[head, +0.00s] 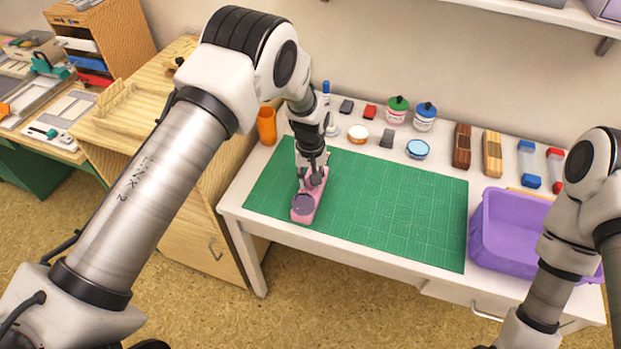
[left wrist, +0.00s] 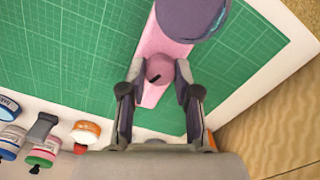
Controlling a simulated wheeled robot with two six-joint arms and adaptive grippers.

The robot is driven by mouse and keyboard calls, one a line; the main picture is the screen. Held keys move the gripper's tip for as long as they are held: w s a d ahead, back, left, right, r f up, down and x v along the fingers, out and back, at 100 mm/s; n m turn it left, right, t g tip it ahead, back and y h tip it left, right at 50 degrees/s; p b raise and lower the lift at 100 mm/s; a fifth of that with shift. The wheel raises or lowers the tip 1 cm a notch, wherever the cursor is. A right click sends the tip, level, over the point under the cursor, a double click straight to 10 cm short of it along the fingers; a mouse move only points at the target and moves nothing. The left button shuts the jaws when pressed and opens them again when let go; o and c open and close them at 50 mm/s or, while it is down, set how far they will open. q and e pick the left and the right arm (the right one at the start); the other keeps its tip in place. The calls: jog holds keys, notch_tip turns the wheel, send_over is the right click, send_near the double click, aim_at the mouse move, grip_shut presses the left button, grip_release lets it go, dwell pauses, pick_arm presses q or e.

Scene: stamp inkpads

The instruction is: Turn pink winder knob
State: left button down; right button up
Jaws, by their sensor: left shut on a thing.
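The pink winder (head: 305,206) lies on the green cutting mat near the mat's left end. It has a long pink body and a round purple-grey disc (head: 302,204) at its front end. In the left wrist view the pink body (left wrist: 160,45) runs up to the large disc (left wrist: 192,14). The small round pink knob (left wrist: 160,69), with a dark mark, sits between my left gripper's fingers (left wrist: 159,84). My left gripper (head: 312,178) points down over the winder and is shut on the knob. Of my right arm only the links show at the right edge; its gripper is out of view.
The green mat (head: 390,205) is mostly bare to the right. A purple bin (head: 510,232) stands at the table's right. Ink jars, small pads, an orange cup (head: 266,126) and wooden blocks line the back. A wooden cabinet (head: 185,185) stands left of the table.

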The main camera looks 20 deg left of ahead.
pick_arm(q)
jog(key=c, duration=0.8)
grip_release()
notch_tip(320, 180, up, 12)
jog(key=shift+f, duration=0.1)
